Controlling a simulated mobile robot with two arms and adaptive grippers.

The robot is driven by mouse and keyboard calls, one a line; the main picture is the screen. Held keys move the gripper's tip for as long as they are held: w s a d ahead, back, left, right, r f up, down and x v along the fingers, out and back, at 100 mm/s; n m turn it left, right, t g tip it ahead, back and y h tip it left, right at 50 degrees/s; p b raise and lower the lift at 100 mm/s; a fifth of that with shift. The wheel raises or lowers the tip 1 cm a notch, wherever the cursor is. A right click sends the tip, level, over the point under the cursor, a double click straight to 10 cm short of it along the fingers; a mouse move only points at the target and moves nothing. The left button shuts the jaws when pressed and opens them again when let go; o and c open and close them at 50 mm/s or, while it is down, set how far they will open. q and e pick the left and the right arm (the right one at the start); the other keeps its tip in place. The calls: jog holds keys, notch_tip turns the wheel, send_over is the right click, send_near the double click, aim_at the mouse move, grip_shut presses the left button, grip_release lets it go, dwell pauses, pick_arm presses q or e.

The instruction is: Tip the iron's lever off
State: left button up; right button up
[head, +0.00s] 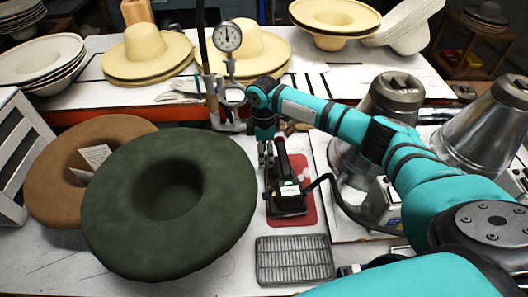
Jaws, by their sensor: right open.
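The iron (288,203) is a dark block with a green-marked white label on its top. It sits on a red mat (305,212) in the middle of the table. A dark upright handle part (283,155) rises from its far side. The lever itself is too small to make out. My right gripper (266,180) hangs down at the end of the teal arm, at the iron's left side. It is open and holds nothing that I can see. I cannot tell whether a finger touches the iron. My left gripper is out of the picture.
A green hat (225,190) and a brown hat (50,165) lie at left. A metal grate (295,260) lies in front of the iron. A dial gauge (228,37) stands behind. Metal cones (395,100) stand at right, and a black cord runs right from the iron.

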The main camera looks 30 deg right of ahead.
jog(key=shift+f, duration=0.15)
grip_shut()
jog(key=r+t+p, duration=0.1)
jog(key=p, duration=0.1)
jog(key=s+r+t+p, duration=0.1)
jog(key=p, duration=0.2)
jog(key=shift+a+r+h+p, duration=0.1)
jog(key=shift+r+h+p, duration=0.2)
jog(key=shift+h, duration=0.1)
jog(key=shift+a+t+p, duration=0.1)
jog(key=shift+t+p, duration=0.3)
grip_release()
